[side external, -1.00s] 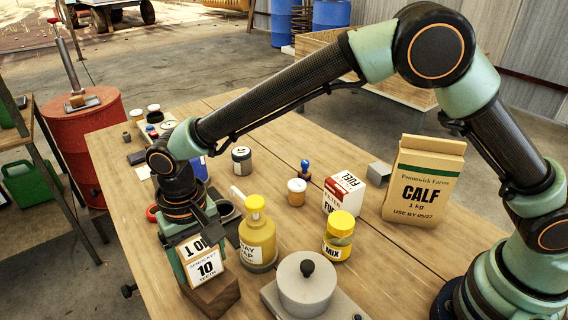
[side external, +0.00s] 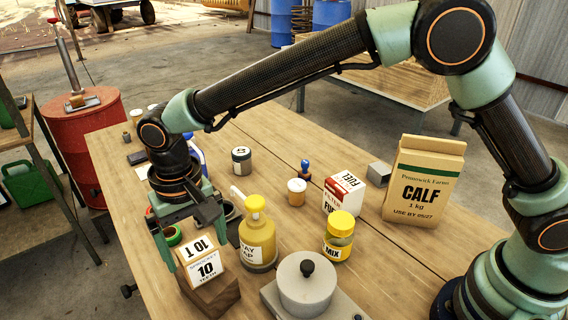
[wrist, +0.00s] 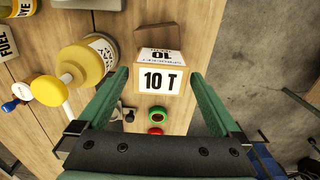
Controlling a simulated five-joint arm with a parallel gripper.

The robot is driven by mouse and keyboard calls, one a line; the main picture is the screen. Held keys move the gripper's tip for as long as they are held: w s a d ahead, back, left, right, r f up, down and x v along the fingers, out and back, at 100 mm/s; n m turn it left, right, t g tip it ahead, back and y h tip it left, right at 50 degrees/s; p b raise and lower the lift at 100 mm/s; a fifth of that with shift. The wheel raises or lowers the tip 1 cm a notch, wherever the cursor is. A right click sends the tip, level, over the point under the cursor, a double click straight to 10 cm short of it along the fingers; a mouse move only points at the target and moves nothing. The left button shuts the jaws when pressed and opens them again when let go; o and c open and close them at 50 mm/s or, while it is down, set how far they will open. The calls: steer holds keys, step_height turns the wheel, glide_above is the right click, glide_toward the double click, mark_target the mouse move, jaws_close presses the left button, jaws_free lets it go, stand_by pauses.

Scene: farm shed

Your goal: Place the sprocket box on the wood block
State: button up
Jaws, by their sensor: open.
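The sprocket box (side external: 207,268), a white and tan carton marked "10 T", rests on the wood block (side external: 217,296) near the table's front left edge. In the wrist view, the box (wrist: 163,79) lies between the fingers, with part of the brown block (wrist: 200,22) beyond it. My gripper (side external: 194,246) is open just above and around the box, one finger to each side. In the wrist view, my gripper (wrist: 160,73) shows gaps between both fingers and the box. How far the box reaches past the block's back edge is hidden.
A yellow pump bottle (side external: 257,240) stands close right of the box. A lidded pot (side external: 306,285), a yellow-lidded jar (side external: 339,236), a fuel filter box (side external: 344,194) and a calf feed bag (side external: 424,180) stand farther right. A green tape roll (side external: 172,236) lies behind my gripper.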

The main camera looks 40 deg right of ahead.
mark_target(197, 247)
step_height(197, 247, up, 8)
steer(key=shift+r, duration=0.1)
steer(key=d+r+t+y, duration=0.1)
steer(key=d+r, duration=0.3)
steer(key=d, duration=0.4)
steer(key=d+r+t, duration=0.1)
steer(key=d+r, duration=0.2)
steer(key=d, duration=0.6)
steer(key=s+d+f+t, duration=0.1)
steer(key=s+d, duration=0.3)
steer(key=d, duration=0.4)
steer(key=s+d+f+t+h, duration=0.1)
steer(key=s+d, duration=0.3)
steer(key=d, duration=0.4)
steer(key=shift+s+d+t, duration=0.25)
steer(key=shift+t, duration=0.55)
